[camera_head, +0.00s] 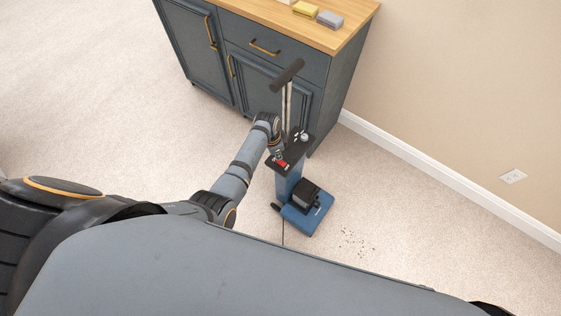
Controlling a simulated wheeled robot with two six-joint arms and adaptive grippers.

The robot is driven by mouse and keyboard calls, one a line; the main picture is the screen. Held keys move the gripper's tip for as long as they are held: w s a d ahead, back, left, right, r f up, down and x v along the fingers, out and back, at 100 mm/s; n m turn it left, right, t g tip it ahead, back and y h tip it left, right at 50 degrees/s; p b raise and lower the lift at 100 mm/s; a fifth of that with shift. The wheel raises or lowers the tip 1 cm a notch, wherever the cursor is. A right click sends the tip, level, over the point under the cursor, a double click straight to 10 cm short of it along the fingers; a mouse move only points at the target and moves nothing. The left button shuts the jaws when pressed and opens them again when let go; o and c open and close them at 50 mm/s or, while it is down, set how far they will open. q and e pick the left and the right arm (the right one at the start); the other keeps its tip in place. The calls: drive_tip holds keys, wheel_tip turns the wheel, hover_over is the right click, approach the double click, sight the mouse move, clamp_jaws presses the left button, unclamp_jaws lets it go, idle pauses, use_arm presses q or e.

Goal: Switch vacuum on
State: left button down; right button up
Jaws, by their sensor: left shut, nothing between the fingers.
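A blue and black upright vacuum (289,187) stands on the carpet in front of the cabinet. Its T-shaped handle rises on two thin poles, and its blue floor head (318,208) is at the bottom. On its flat black top panel (300,149) are a red switch (283,164) and a small silver knob (304,137). My left arm reaches in from the left. Its left gripper (279,156) is shut and empty, at the panel close to the red switch. I cannot tell whether the fingertips touch the switch. My right gripper is not in view.
A dark blue-grey cabinet (285,76) with a wooden top stands behind the vacuum. A yellow sponge (305,9) and a grey one (330,19) lie on it. Dark crumbs (355,243) lie on the carpet to the right. A wall with an outlet (513,176) bounds the right side.

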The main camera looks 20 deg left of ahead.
use_arm(q)
drive_tip(key=shift+f+b, duration=0.65)
drive_tip(key=shift+f, duration=0.3)
idle(0.6)
wheel_tip(320, 180, up, 7)
drive_tip(key=p, duration=0.8)
drive_tip(key=shift+r, duration=0.1)
idle(0.3)
drive_tip(key=s+a+f+n+y, duration=0.1)
drive_tip(key=s+a+f+n, duration=0.35)
drive_tip(key=s+f, duration=1.05)
drive_tip(key=s+a+f+n, duration=0.1)
drive_tip(key=s+a+f, duration=0.1)
drive_tip(key=s, duration=0.6)
drive_tip(key=s+a+f+n, duration=0.2)
drive_tip(key=s+a+f, duration=0.1)
drive_tip(key=s, duration=0.6)
drive_tip(key=s+a+f+n+y, duration=0.1)
drive_tip(key=s+a+f+n, duration=0.1)
drive_tip(key=s, duration=0.6)
drive_tip(key=shift+s+a+f, duration=0.35)
drive_tip(key=shift+a+f, duration=0.15)
drive_tip(key=shift+a, duration=0.3)
